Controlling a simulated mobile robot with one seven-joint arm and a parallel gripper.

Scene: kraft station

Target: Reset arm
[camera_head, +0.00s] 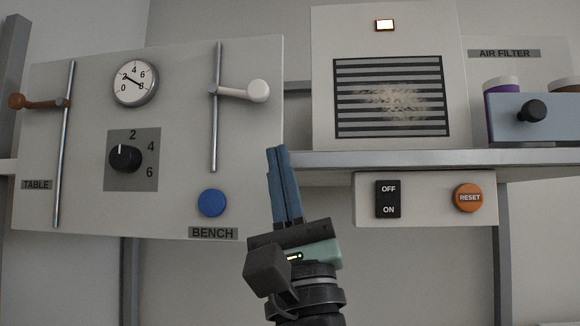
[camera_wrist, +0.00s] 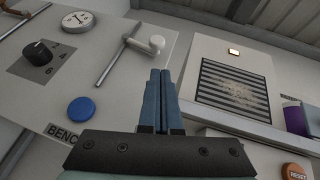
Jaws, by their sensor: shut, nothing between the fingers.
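My gripper (camera_head: 277,150) is in the lower middle of the head view, pointing up with its blue fingers side by side. It is shut and empty. It stands in front of the gap between the left panel and the air filter unit, apart from the knobs and buttons as far as I can see. In the wrist view the closed fingers (camera_wrist: 160,75) point up, with the blue button (camera_wrist: 81,108) to their left and the vent grille (camera_wrist: 233,88) to their right.
The left panel (camera_head: 190,150) has two sliders with a brown handle (camera_head: 38,103) and a white handle (camera_head: 245,91), a gauge (camera_head: 134,83) and a dial (camera_head: 125,158). Right are a shelf (camera_head: 400,159), an off/on switch (camera_head: 388,199), an orange reset button (camera_head: 468,198) and a blue-grey drawer (camera_head: 545,115).

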